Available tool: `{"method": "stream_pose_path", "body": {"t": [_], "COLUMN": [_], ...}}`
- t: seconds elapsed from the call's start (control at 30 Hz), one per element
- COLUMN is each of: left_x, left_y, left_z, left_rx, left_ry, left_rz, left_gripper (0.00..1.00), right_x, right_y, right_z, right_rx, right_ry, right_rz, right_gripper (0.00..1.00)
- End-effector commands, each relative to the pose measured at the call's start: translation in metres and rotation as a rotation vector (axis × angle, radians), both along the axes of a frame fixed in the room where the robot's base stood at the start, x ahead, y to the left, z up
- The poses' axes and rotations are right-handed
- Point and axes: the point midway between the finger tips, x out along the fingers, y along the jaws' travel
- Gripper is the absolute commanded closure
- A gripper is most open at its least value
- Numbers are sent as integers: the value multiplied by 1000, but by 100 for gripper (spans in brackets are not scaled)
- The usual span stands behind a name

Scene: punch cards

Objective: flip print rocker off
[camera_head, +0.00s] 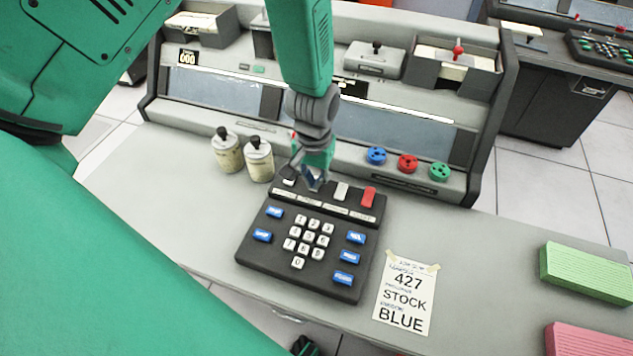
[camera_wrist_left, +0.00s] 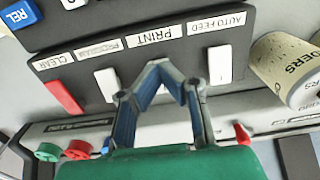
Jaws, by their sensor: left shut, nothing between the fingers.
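The dark keypad console (camera_head: 262,262) stands on the grey desk with a row of rockers along its back edge. In the left wrist view the PRINT label (camera_wrist_left: 150,39) is readable, and my left gripper (camera_wrist_left: 158,66) has its fingertips together just below it, over the print rocker's place. The fingers hide that rocker, so I cannot tell its tilt or whether they touch it. The white auto feed rocker (camera_wrist_left: 220,65) and white program rocker (camera_wrist_left: 106,85) flank the fingers. The red clear rocker (camera_wrist_left: 63,97) is farther left. My left gripper also shows in the head view (camera_head: 314,184). My right gripper is not seen.
Two cream bottles (camera_head: 227,152) stand left of the console's back. Blue, red and green knobs (camera_head: 407,163) sit on the machine behind. A note (camera_head: 405,297) reading 427 STOCK BLUE lies at right, and a green card stack (camera_head: 588,273) and a pink one (camera_head: 588,340) lie farther right.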

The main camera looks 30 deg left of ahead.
Motion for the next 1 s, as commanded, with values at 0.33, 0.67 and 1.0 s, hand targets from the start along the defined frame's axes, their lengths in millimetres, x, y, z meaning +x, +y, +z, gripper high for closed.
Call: {"method": "stream_pose_path", "body": {"t": [0.33,0.67,1.0], "left_x": [0,0,0], "left_y": [0,0,0], "left_z": [9,37,65], "left_rx": [0,0,0], "left_ry": [2,0,0], "left_rz": [0,0,0], "left_gripper": [100,100,100], "right_x": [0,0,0], "right_y": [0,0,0], "right_z": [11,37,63], "right_rx": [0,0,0], "right_ry": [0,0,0], "right_rz": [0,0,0], "right_gripper": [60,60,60]}}
